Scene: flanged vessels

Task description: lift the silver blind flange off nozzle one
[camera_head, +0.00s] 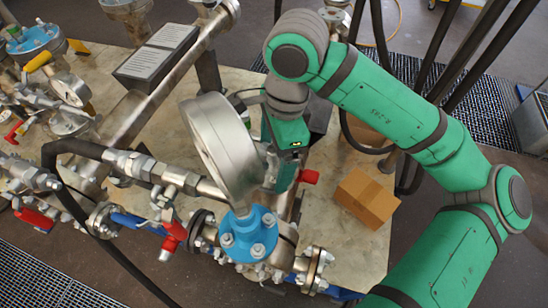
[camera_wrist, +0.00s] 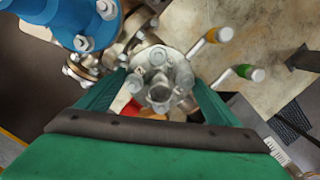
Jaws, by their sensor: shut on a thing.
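The silver blind flange (camera_wrist: 160,74), a round metal disc with bolt heads around its rim, is between the two green fingers of my gripper (camera_wrist: 160,88) in the wrist view. The fingers close on it from the left and right. In the head view my gripper (camera_head: 284,172) points down behind a large silver round gauge (camera_head: 222,145), which hides the flange and most of the fingers. The nozzle under the flange is hidden, so I cannot tell whether the two touch.
A blue flanged fitting (camera_head: 249,236) stands close in front of my gripper; its blue flange (camera_wrist: 92,18) is at upper left in the wrist view. A red handle (camera_head: 309,176) is just right of the fingers. A cardboard box (camera_head: 366,198) sits on the table's right side.

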